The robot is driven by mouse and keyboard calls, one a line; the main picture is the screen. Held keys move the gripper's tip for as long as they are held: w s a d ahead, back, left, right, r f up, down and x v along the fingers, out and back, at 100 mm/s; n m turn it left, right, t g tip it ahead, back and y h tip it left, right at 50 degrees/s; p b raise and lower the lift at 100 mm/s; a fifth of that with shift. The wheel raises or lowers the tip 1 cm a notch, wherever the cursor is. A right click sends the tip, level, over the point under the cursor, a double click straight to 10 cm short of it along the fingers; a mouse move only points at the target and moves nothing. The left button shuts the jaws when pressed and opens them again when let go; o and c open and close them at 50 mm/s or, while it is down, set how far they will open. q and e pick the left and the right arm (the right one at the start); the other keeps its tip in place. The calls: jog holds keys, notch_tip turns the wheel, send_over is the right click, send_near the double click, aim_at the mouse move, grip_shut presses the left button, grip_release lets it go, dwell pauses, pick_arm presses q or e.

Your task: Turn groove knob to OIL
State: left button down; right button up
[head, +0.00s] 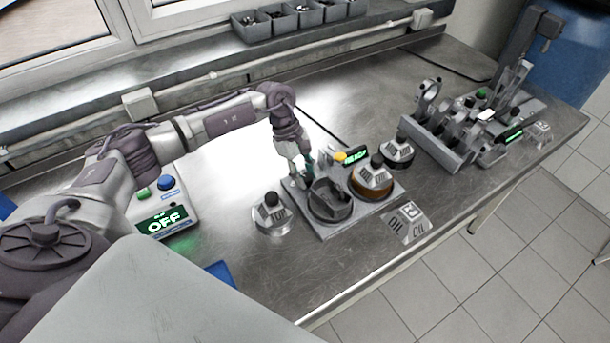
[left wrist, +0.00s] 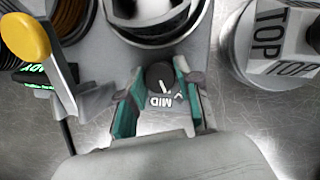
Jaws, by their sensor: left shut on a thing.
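The groove knob (left wrist: 160,76) is a small black dial with a white pointer line in the left wrist view. It sits on the grey fixture below a round cup-like holder (left wrist: 157,18). The white word MID shows beside the knob, and a partly covered mark is near the right finger; I cannot read OIL there. My left gripper (left wrist: 157,88) has its green-padded fingers closed on either side of the knob. In the head view my left gripper (head: 301,175) is down at the fixture's (head: 327,229) back left corner and hides the knob. My right gripper is not in view.
A pot marked TOP (head: 271,214) stands left of the fixture. A yellow-knobbed lever (head: 340,157), a lit green display (head: 355,155) and an amber-based pot (head: 371,179) are on its right. A box reading OFF (head: 166,219) is at left. Metal parts stand (head: 465,125) at right.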

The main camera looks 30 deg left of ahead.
pick_arm(q)
jog(key=n+t+b, duration=0.1)
jog(key=n+b, duration=0.1)
jog(key=n, duration=0.2)
jog(key=shift+s+t, duration=0.1)
jog(key=shift+t, duration=0.3)
jog(key=shift+n, duration=0.8)
jog(key=shift+t, duration=0.3)
jog(key=c, duration=0.8)
grip_release()
jog(key=v, duration=1.2)
jog(key=shift+d+r, duration=0.1)
jog(key=shift+d, duration=0.05)
